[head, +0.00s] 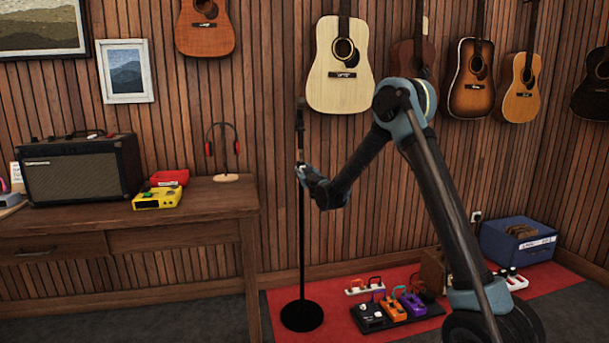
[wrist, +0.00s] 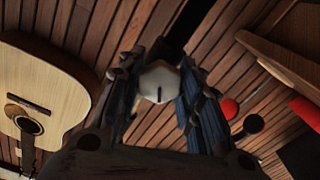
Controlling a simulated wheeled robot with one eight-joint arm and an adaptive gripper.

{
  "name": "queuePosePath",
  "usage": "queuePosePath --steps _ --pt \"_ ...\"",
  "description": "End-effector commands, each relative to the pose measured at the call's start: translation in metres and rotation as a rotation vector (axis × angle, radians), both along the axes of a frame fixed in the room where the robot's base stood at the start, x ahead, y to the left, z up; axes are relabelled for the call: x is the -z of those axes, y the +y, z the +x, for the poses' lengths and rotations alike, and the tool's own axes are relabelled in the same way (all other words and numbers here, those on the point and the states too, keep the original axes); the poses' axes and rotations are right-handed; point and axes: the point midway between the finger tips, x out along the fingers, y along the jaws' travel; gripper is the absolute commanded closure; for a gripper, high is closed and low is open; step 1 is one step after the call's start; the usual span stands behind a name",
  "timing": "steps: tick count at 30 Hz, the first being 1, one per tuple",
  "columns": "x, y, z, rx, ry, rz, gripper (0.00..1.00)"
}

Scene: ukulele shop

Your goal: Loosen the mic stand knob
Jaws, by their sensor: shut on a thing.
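The black mic stand (head: 302,250) stands upright on a round base on the red rug, right of the desk. My gripper (head: 302,172) is at the upper part of its pole. In the wrist view, the two fingers of my gripper (wrist: 158,88) are on either side of a pale grey knob (wrist: 158,80) with a dark slot-like mark, and are closed on it. A dark piece of the stand (wrist: 188,24) runs up behind the knob. In the head view the knob is mostly hidden by my gripper.
A pedalboard (head: 397,318) lies right of the stand base. A pale guitar (head: 338,85) hangs behind.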

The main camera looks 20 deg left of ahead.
Motion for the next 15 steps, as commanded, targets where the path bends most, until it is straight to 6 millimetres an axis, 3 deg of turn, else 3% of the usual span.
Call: queuePosePath --steps 2,3,5,15 --pt "0.0 -0.0008 0.0007 0.002 0.0 0.0 0.91" --pt "0.0 -0.0008 0.0007 0.002 0.0 0.0 0.58" --pt "0.0 -0.0007 0.0007 0.002 0.0 0.001 0.46" --pt "0.0 -0.0007 -0.0004 0.001 0.0 0.001 0.46"
